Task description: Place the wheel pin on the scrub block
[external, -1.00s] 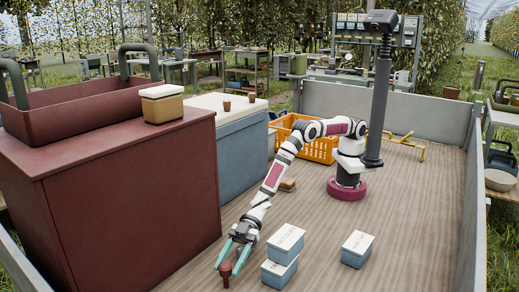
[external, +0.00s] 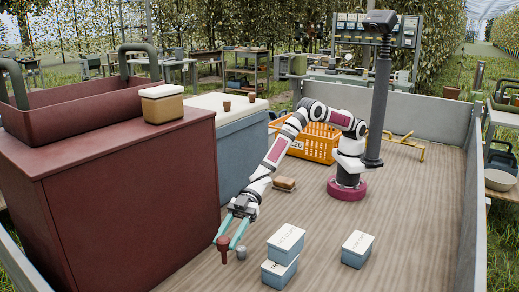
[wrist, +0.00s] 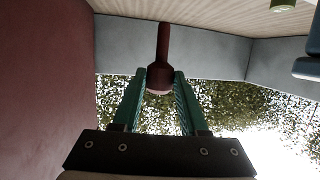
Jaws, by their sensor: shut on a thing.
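The wheel pin (external: 223,246) appears to be the dark reddish-brown piece with a wide head and a narrower shaft. My gripper (external: 226,242) is shut on its head and holds it above the bed floor, shaft downward, beside the dark red cabinet. In the wrist view the pin (wrist: 162,48) sits between the green fingertips of my gripper (wrist: 160,78), shaft pointing away. The scrub block (external: 284,184) appears to be the small tan-and-brown block on the floor between my gripper and my base. It is not seen in the wrist view.
A small grey piece (external: 241,253) stands on the floor right beside the held pin. Labelled boxes (external: 284,245) stand to its right, with another box (external: 357,249) farther right. The dark red cabinet (external: 130,210) blocks the left. An orange crate (external: 312,143) stands behind the block.

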